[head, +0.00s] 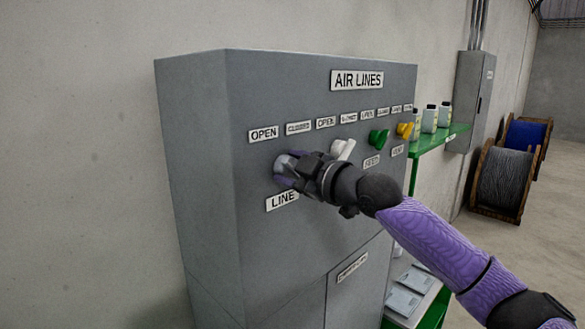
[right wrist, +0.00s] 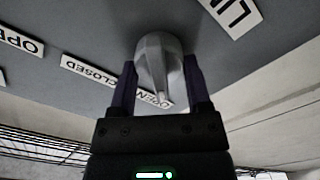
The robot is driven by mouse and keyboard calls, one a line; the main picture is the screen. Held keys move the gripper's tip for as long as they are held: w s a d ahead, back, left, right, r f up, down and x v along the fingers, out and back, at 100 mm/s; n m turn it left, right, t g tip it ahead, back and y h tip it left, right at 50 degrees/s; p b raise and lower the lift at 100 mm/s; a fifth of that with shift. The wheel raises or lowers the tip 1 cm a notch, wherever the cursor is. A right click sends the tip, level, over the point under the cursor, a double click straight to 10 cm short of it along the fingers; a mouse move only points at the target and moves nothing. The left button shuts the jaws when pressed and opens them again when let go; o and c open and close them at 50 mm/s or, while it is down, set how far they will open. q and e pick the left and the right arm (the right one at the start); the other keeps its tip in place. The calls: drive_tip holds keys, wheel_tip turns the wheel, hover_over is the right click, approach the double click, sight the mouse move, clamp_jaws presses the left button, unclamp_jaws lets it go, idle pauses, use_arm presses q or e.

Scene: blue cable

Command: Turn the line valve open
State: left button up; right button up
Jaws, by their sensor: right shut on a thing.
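The line valve is a light grey knob (head: 284,163) on the front of the grey cabinet, above the LINE plate (head: 282,201). The OPEN plate (head: 263,134) and CLOSED plate (head: 298,127) sit above it. My right gripper (head: 286,170) is shut on the knob, partly hiding it. In the right wrist view the tapered grey knob (right wrist: 158,60) sits between the two purple fingers of the gripper (right wrist: 160,85). I cannot tell exactly which plate the knob points at. My left gripper is not in view.
A white knob (head: 342,149), a green knob (head: 378,137) and a yellow knob (head: 404,130) stand in a row to the right. A green shelf (head: 437,138) with bottles is beside the AIR LINES cabinet (head: 200,180). Cable reels (head: 502,180) stand farther back.

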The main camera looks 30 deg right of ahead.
drive_tip(key=shift+r, duration=0.1)
drive_tip(key=o, duration=1.3)
drive_tip(key=shift+s, duration=0.1)
drive_tip(key=b+v, duration=0.6)
drive_tip(key=v, duration=0.3)
drive_tip(key=shift+s, duration=0.35)
drive_tip(key=shift+d, duration=0.2)
